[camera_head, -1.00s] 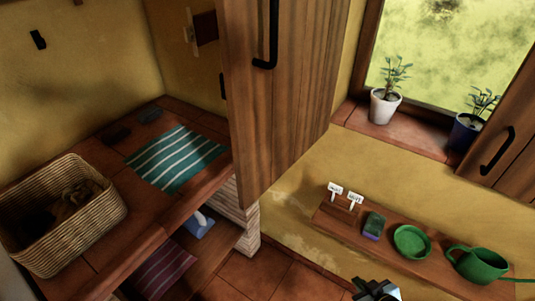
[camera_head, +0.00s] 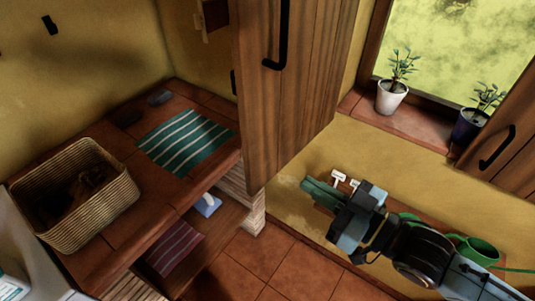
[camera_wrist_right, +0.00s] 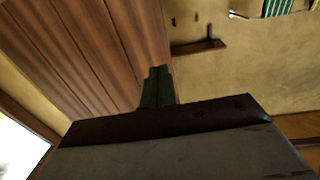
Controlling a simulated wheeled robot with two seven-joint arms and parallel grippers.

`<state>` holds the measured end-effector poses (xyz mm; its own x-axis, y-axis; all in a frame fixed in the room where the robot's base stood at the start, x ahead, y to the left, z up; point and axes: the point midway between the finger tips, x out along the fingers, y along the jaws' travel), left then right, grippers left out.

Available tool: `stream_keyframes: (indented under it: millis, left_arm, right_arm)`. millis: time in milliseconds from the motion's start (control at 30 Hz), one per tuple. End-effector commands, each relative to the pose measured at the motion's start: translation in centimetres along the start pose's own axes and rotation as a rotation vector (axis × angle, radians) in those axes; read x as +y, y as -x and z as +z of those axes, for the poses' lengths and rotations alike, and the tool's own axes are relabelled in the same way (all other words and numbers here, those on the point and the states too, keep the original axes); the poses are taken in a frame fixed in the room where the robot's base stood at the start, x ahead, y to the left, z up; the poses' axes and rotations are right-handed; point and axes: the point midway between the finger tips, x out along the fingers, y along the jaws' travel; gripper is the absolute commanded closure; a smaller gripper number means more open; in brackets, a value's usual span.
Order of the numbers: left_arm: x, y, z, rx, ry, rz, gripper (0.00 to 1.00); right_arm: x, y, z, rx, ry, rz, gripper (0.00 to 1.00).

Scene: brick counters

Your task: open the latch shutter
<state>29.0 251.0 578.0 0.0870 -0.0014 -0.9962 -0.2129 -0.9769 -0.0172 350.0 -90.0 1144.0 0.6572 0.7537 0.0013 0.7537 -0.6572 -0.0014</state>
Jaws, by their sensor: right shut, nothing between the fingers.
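A brown plank shutter panel (camera_head: 300,90) with a black handle (camera_head: 281,40) hangs in the middle of the head view, left of the window. It stands out from the wall. A second wooden panel with a black handle (camera_head: 497,148) is at the right edge; I cannot tell which one the task means. My right gripper (camera_head: 310,186) is just right of the middle panel's lower edge, shut and empty. In the right wrist view its dark fingers (camera_wrist_right: 157,87) overlap the edge of a plank panel (camera_wrist_right: 90,50); contact cannot be told. My left gripper is not in view.
Two potted plants (camera_head: 392,97) stand on the windowsill. A basket (camera_head: 115,205) and striped cloth (camera_head: 180,142) lie on the left counter. A wooden block (camera_head: 213,14) is on the wall.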

Motion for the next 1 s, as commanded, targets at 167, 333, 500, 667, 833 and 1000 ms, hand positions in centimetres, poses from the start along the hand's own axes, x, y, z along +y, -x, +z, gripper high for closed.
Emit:
stream_keyframes:
  millis: [167, 333, 500, 667, 833, 1000]
  left_arm:
    - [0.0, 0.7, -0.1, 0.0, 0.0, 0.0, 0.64]
    - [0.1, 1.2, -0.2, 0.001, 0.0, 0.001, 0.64]
    - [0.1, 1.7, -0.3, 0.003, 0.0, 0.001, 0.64]
    - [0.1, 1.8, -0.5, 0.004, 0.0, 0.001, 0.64]
    - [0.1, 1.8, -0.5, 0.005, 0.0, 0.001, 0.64]
    - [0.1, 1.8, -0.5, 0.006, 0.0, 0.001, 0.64]
  right_arm:
    - [0.1, -3.7, -0.3, 0.004, 0.001, 0.002, 1.0]
    - [0.1, -7.3, -0.2, 0.003, 0.0, 0.001, 1.0]
    - [0.1, -9.8, -0.1, 0.0, 0.001, 0.001, 1.0]
    - [0.1, -11.0, 0.0, -0.001, 0.002, 0.002, 1.0]
    - [0.1, -11.3, 0.0, -0.001, 0.002, 0.001, 1.0]
    - [0.1, -11.3, 0.1, -0.001, 0.002, 0.002, 1.0]
